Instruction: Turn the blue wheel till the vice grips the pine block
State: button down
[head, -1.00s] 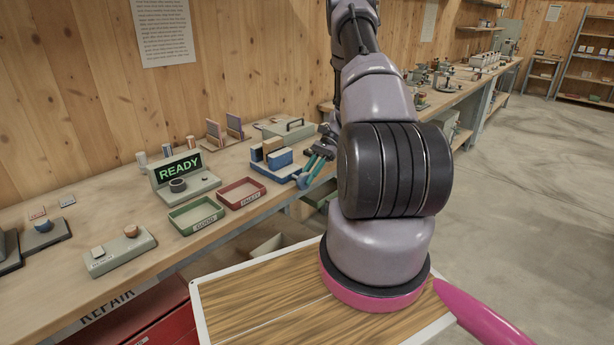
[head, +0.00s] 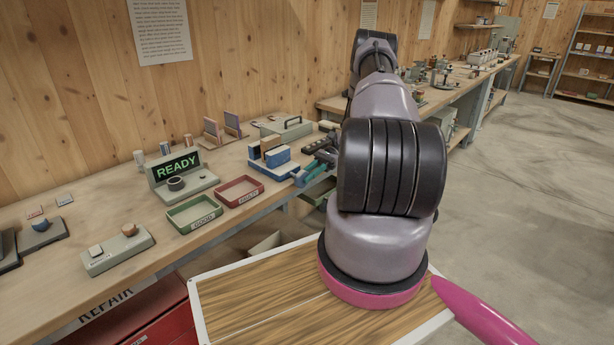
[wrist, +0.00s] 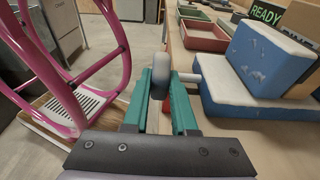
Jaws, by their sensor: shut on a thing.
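The blue vice (head: 279,158) stands at the bench's front edge, and its blue body (wrist: 262,62) fills the right of the wrist view. The pine block (head: 270,145) appears as a tan piece behind the near blue jaw in the head view. The wheel (wrist: 161,70) shows edge-on and greyish in the wrist view, on a pale shaft from the vice. My gripper (wrist: 161,84) is shut on the wheel, a teal finger on each side. In the head view my gripper (head: 308,172) is small beside the vice.
A red tray (head: 240,191) and a green tray (head: 196,213) sit left of the vice. A READY display (head: 178,166) stands behind them. A grey-green case (head: 288,128) lies behind the vice. A pink tubular frame (wrist: 70,60) is left in the wrist view.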

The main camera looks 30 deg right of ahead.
jog(key=c, duration=0.7)
grip_release()
jog(key=v, duration=1)
jog(key=shift+w+d, duration=0.1)
jog(key=shift+d, duration=0.25)
jog(key=shift+r, duration=0.1)
